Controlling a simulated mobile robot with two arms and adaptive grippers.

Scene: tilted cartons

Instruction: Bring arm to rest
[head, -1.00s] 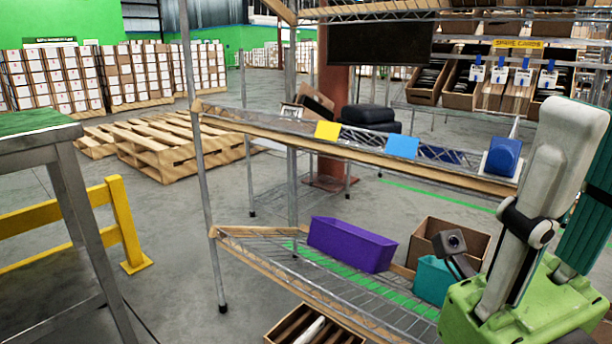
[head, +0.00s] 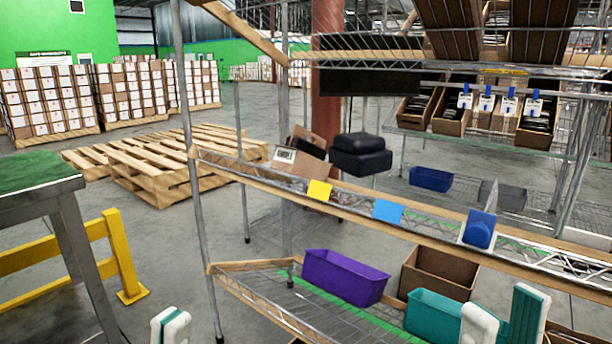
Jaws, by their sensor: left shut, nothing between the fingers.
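My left gripper (head: 171,326) shows only as white and green fingertips at the bottom edge, left of the shelf. Its fingers are together, with nothing seen between them. My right gripper (head: 503,322) shows at the bottom right as two upright fingertips, one white and one with a green pad. They stand apart with nothing seen held between them. In the picture they overlap the teal bin (head: 432,312) on the lower shelf; I cannot tell how far in front of it they are. The rest of both arms is out of view.
The wire rack (head: 262,187) stands ahead. Its lower shelf holds a purple bin (head: 345,277) and a brown carton (head: 438,272). A blue object (head: 480,230) is on the upper rail. A green-topped table (head: 40,172) and yellow barrier (head: 122,255) stand left. Pallets (head: 160,165) lie behind.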

